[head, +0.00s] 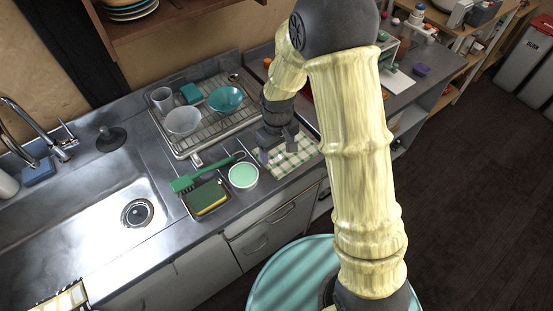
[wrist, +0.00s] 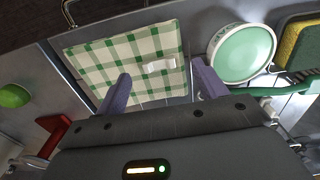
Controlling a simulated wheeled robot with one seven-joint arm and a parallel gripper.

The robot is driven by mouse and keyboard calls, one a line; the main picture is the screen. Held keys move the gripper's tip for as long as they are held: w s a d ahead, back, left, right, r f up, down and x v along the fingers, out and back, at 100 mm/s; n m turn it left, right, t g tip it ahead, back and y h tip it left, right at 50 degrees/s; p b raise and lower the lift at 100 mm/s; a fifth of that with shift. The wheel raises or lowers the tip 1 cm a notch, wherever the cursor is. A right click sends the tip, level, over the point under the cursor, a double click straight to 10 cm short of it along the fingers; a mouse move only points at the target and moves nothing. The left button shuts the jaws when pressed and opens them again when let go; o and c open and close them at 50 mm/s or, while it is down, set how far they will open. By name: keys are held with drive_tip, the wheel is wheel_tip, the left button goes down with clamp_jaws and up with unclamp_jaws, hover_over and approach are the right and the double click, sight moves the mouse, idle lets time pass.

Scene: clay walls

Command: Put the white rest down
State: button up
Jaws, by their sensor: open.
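The white rest (wrist: 158,65) is a small white piece lying on the green-and-white checked cloth (wrist: 100,62) in the wrist view. My gripper (wrist: 160,70) is open, with one finger to each side of the rest in that view and nothing held between them. In the head view my gripper (head: 277,156) points down over the left part of the checked cloth (head: 302,155). How high the fingertips are above the cloth is hard to tell.
A mint-green bowl (head: 243,175), a green brush (head: 195,180) and a sponge (head: 208,198) in a tray are left of the cloth. A dish rack (head: 190,148) with bowls and a cup stands behind. The sink (head: 110,210) is farther left; the counter's front edge is close.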

sight(277, 160)
drive_tip(key=shift+w+f, duration=0.15)
drive_tip(key=shift+f, duration=0.85)
drive_tip(key=shift+w+f, duration=0.15)
drive_tip(key=shift+f, duration=0.8)
drive_tip(key=c, duration=1.1)
wheel_tip(277, 160, up, 10)
drive_tip(key=shift+r, duration=0.1)
